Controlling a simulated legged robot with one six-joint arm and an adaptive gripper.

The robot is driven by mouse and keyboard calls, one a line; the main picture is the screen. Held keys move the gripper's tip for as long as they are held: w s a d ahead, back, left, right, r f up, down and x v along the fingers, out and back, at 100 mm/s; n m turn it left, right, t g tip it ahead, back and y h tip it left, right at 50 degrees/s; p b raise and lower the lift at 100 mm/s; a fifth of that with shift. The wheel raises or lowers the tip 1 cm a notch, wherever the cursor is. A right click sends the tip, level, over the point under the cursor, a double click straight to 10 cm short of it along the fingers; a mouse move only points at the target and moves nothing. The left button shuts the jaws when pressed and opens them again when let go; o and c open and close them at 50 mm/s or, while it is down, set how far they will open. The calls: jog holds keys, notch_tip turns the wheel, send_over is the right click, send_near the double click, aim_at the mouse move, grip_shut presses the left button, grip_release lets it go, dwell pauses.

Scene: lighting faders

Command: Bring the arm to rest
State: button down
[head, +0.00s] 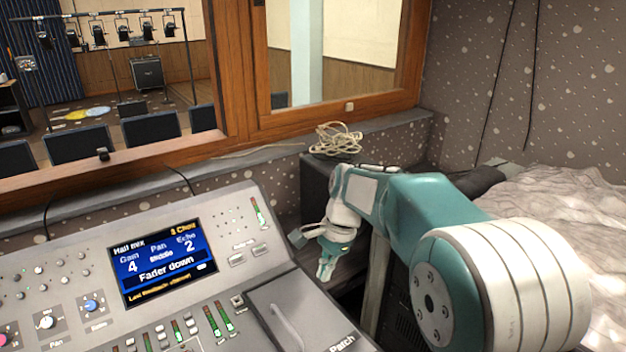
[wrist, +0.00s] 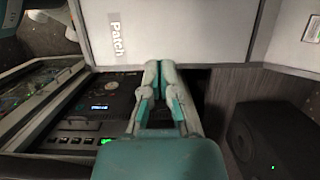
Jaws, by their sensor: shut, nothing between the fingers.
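My gripper (head: 325,271) hangs at the right end of the mixing console (head: 215,215) in the head view, pointing down. It is shut and empty. In the wrist view, the fingers of my gripper (wrist: 152,66) lie together in front of a pale panel (wrist: 185,30) marked "Patch". The arm reaches in from the right of the head view, bent at the elbow. The console's screen (head: 155,262) reads "Hall mix" and "Fader down".
A coiled cable (head: 336,139) lies on a dark box behind my gripper. A wooden window frame (head: 330,112) runs along the back. A dark speaker (wrist: 270,140) stands at the right in the wrist view. A pale cloth (head: 570,215) covers a surface at the right.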

jog(key=s+d+r+n+t+h, duration=0.1)
jog(key=s+d+r+n+t, duration=0.5)
jog(key=s, duration=0.5)
jog(key=s+d+n+t+h, duration=0.1)
jog(key=s+d+n, duration=0.4)
jog(key=s, duration=0.7)
jog(key=shift+s+d+h, duration=0.3)
jog(key=shift+d+h, duration=0.1)
jog(key=shift+d, duration=0.25)
jog(key=shift+f, duration=0.1)
